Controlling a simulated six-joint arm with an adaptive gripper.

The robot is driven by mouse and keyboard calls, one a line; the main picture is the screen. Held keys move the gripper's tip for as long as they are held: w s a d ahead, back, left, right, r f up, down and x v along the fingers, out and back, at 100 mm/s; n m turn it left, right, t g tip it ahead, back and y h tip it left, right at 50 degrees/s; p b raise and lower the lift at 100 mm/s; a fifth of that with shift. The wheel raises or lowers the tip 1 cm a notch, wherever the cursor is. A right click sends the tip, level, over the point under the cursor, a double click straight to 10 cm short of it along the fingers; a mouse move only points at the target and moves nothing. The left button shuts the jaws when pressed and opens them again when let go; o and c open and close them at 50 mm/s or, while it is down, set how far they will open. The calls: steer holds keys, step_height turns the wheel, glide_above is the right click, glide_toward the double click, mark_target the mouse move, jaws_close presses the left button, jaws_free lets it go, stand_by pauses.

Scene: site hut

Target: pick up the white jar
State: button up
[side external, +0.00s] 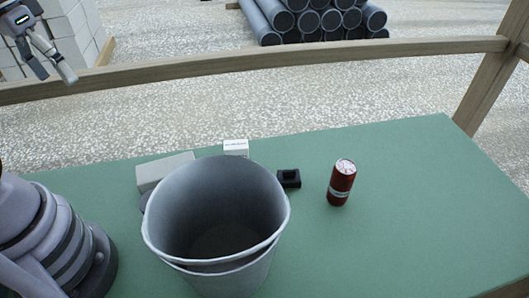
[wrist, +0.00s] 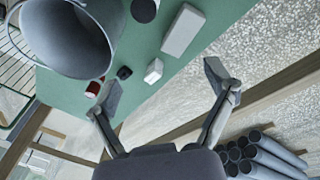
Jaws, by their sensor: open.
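I see no clearly white jar. A round dark-topped thing (wrist: 145,10) stands beside the bucket in the wrist view, cut by the top edge; I cannot tell whether it is the jar. In the side view only a grey sliver (side external: 143,201) shows at the bucket's left, the rest hidden. My gripper (side external: 54,73) is open and empty, high at the upper left of the side view, well above and away from the table things. Its spread fingers also show in the wrist view (wrist: 162,86).
A large grey bucket (side external: 216,282) stands at the front of the green table (side external: 420,220). Behind it are a pale block (side external: 160,169), a small white box (side external: 236,147) and a black holder (side external: 289,178). A red can (side external: 341,183) stands right of them. The table's right side is clear.

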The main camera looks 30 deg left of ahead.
mark_target(148, 204)
steer(key=w+d+f+n+h, duration=0.1)
steer(key=f+n+h, duration=0.4)
steer(key=f, duration=0.3)
steer(key=d+f+n+h, duration=0.2)
steer(key=f+n+h, duration=0.3)
steer(key=f+n, duration=0.2)
steer(key=w+d+f+n+h, duration=0.1)
steer(key=f+n+h, duration=0.4)
steer(key=f, duration=0.4)
steer(key=shift+w+d+f+n+t+h, duration=0.3)
steer(key=shift+w+d+f+n+h, duration=0.1)
steer(key=shift+h, duration=0.1)
steer(key=shift+s+f+n, duration=0.1)
steer(key=shift+f+n, duration=0.2)
steer(key=shift+t, duration=0.3)
step_height(148, 204, down, 6)
steer(key=shift+d+f, duration=0.1)
steer(key=d, duration=0.2)
steer(key=d+f, duration=0.1)
steer(key=shift+w+d, duration=0.25)
steer(key=shift+d, duration=0.1)
steer(key=shift+w+d, duration=0.1)
steer(key=shift+d, duration=0.55)
